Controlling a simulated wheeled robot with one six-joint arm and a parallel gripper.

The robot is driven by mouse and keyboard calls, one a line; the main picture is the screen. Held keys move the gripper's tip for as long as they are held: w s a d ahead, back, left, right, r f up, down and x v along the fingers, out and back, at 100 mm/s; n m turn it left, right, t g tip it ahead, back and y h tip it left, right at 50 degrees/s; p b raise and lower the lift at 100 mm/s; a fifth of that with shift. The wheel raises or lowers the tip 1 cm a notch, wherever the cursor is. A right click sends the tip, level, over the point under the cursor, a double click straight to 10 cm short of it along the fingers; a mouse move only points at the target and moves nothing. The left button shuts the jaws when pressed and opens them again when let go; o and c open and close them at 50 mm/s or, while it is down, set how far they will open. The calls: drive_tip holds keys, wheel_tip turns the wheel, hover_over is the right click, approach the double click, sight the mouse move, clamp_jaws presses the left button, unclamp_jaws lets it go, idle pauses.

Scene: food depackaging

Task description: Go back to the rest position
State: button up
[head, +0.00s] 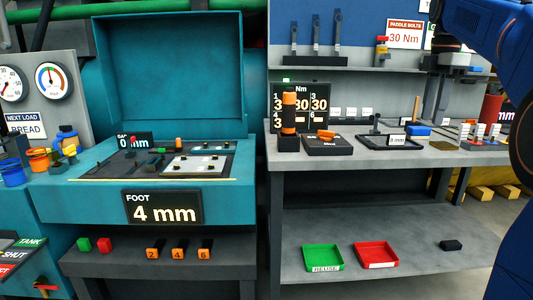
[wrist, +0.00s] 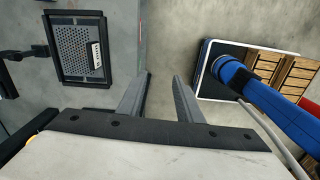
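My gripper (wrist: 160,82) shows in the wrist view with its two grey fingers apart and nothing between them. Bare grey surface lies beneath the fingers. In the head view my gripper (head: 436,100) hangs from my blue arm at the upper right, above the right part of the grey workbench (head: 350,160). Its fingertips appear apart from the things on the bench, though the exact height is hard to tell.
A black framed perforated tray (wrist: 81,82) lies left of the fingers in the wrist view. Green (head: 323,268) and red (head: 377,265) trays sit on the lower shelf.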

drive_tip(key=s+a+f+m+t, duration=0.1)
drive_tip(key=s+a+f+m, duration=0.4)
drive_tip(key=s+f, duration=0.4)
drive_tip(key=s+a+f+m+t, duration=0.2)
drive_tip(key=s+a+f+m, duration=0.3)
drive_tip(key=s+f, duration=0.5)
drive_tip(key=s+a+f+m+t, duration=0.1)
drive_tip(key=s+a+f+m, duration=0.4)
drive_tip(key=s+f, duration=0.5)
wheel_tip(320, 180, down, 6)
drive_tip(key=m, duration=0.2)
drive_tip(key=shift+m+t, duration=0.3)
